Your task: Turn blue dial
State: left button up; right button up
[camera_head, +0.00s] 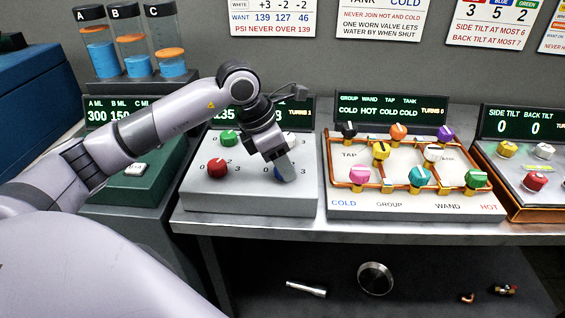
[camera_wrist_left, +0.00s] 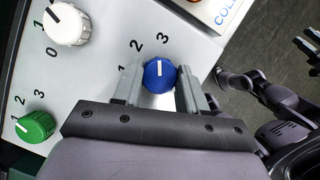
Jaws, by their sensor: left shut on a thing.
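The blue dial (camera_wrist_left: 159,76) sits on the white top of a panel box (camera_head: 240,204), near its front right. In the left wrist view it stands between the two fingers of my left gripper (camera_wrist_left: 160,88), which are shut on it. Its white pointer mark shows, and the numerals 1, 2 and 3 are beside it. In the head view my left gripper (camera_head: 285,170) reaches down onto the dial and hides most of it. The box's display is partly hidden by my arm; "TURNS 1" shows at its right.
The same box carries a red dial (camera_head: 216,168), a green dial (camera_head: 229,138) and a white dial (camera_wrist_left: 67,23). A panel with pipes and coloured valves (camera_head: 411,160) stands close on the right. Loose metal parts (camera_head: 375,279) lie on the lower shelf.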

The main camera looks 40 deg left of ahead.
aim_at(275, 184)
pick_arm(q)
jog(key=n+t+y+b, duration=0.1)
jog(key=n, duration=0.3)
jog(key=shift+d+b, duration=0.1)
jog(key=shift+b, duration=0.25)
jog(key=shift+n+y+b, duration=0.5)
jog(key=shift+n+y, duration=0.3)
jog(key=shift+n, duration=0.6)
jog(key=o, duration=1.1)
jog(key=shift+c, duration=0.2)
jog(key=v, duration=0.7)
jog(key=shift+s, duration=0.15)
